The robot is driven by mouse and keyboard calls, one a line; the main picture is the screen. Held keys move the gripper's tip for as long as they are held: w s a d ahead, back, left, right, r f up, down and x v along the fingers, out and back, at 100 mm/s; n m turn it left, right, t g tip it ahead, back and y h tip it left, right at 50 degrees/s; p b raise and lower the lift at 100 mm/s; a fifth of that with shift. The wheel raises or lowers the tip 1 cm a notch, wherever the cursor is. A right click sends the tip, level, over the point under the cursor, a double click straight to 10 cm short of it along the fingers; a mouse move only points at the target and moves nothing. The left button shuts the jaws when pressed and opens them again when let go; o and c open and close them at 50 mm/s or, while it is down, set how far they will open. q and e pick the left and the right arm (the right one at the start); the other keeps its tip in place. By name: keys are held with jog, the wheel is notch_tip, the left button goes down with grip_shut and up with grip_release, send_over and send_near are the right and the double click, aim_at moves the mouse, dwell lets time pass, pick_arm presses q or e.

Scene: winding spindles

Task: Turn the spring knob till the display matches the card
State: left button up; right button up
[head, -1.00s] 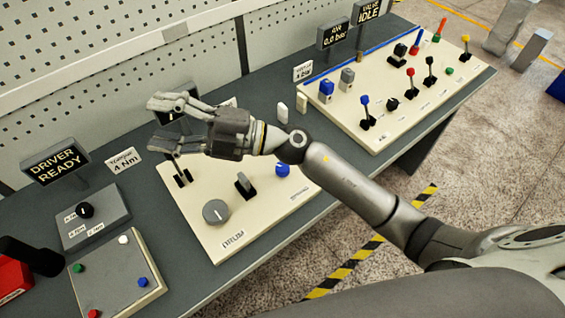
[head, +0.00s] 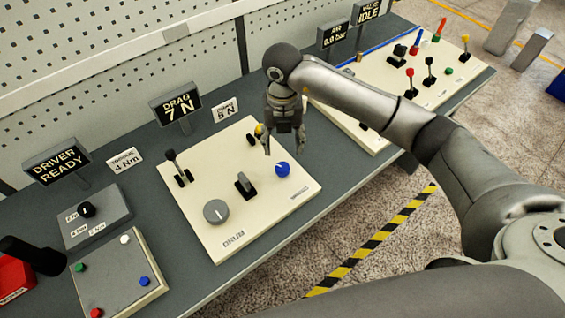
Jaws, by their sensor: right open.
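The cream panel (head: 250,225) carries a grey drum knob (head: 216,211), black levers, a blue knob (head: 282,169) and a partly hidden yellow-topped control (head: 259,130). I cannot read which knob is the spring knob. The display (head: 176,104) behind the panel reads "DRAG 7 N". The card (head: 225,109) to its right reads 5 N. My right gripper (head: 285,146) is open, its fingers pointing down over the panel's far right part, just behind the blue knob in the picture. I see nothing between the fingers. My left gripper is not in view.
A "DRIVER READY" display (head: 57,161) and a grey box with a black knob (head: 85,210) stand at the left. A button plate (head: 118,270) is in front of them. Another cream panel (head: 455,80) with several levers stands at the right, partly behind my right arm.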

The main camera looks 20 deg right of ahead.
aim_at(282, 166)
notch_tip(282, 166, down, 9)
jog(key=p, duration=0.2)
jog(key=shift+s+r+p, duration=0.1)
jog(key=shift+r+p, duration=0.1)
jog(key=shift+p, duration=0.1)
jog(key=shift+a+f, duration=0.1)
jog(key=shift+f, duration=0.55)
jog(key=c, duration=1)
jog(key=shift+f+n+b, duration=0.2)
jog(key=shift+n+b, duration=0.8)
jog(key=shift+b, duration=0.15)
jog(key=n+b, duration=0.7)
jog(key=b, duration=0.1)
jog(key=shift+a, duration=0.1)
jog(key=shift+r+n+b, duration=0.1)
jog(key=shift+n+b, duration=1)
jog(key=shift+b, duration=0.15)
jog(key=shift+r+n+b, duration=0.1)
jog(key=shift+n+b, duration=0.25)
jog(key=shift+n, duration=0.05)
